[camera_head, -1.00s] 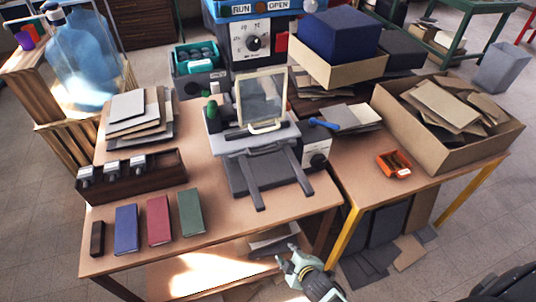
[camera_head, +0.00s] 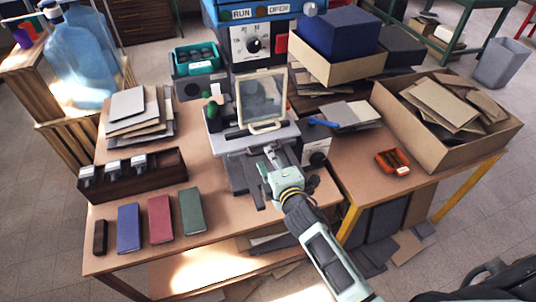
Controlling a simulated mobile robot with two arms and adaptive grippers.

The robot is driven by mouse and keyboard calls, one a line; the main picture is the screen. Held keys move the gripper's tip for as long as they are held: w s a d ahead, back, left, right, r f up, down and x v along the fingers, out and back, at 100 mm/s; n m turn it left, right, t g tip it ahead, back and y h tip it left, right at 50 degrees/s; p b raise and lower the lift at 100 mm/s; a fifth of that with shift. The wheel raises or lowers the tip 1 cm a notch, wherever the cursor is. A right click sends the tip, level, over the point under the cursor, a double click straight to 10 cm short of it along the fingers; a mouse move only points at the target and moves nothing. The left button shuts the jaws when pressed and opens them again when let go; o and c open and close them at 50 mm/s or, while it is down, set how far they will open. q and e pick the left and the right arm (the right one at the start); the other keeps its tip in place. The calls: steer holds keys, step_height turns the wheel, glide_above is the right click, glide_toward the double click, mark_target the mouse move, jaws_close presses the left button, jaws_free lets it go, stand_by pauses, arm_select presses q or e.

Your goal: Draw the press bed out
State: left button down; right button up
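The press (camera_head: 235,131) stands on the wooden table, with an upright cream-framed panel (camera_head: 262,98) over its grey bed (camera_head: 230,146). The bed is a flat grey plate, and dark grey rails (camera_head: 239,177) reach forward below it. My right gripper (camera_head: 267,163) is in front of the bed, over the right-hand rail, and hides part of the rail and of the bed's front edge. Its fingertips point toward the press. I cannot tell whether it touches the bed or whether its fingers are closed. My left gripper is not in view.
Blue, red and green books (camera_head: 160,219) lie at the front left beside a dark wooden rack (camera_head: 133,176). A blue-handled tool (camera_head: 321,121) and an orange tray (camera_head: 393,162) lie to the right. A cardboard box (camera_head: 450,150) of scraps stands far right.

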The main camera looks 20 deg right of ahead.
steer(key=shift+x, duration=1.1)
steer(key=shift+c, duration=0.4)
jaws_close()
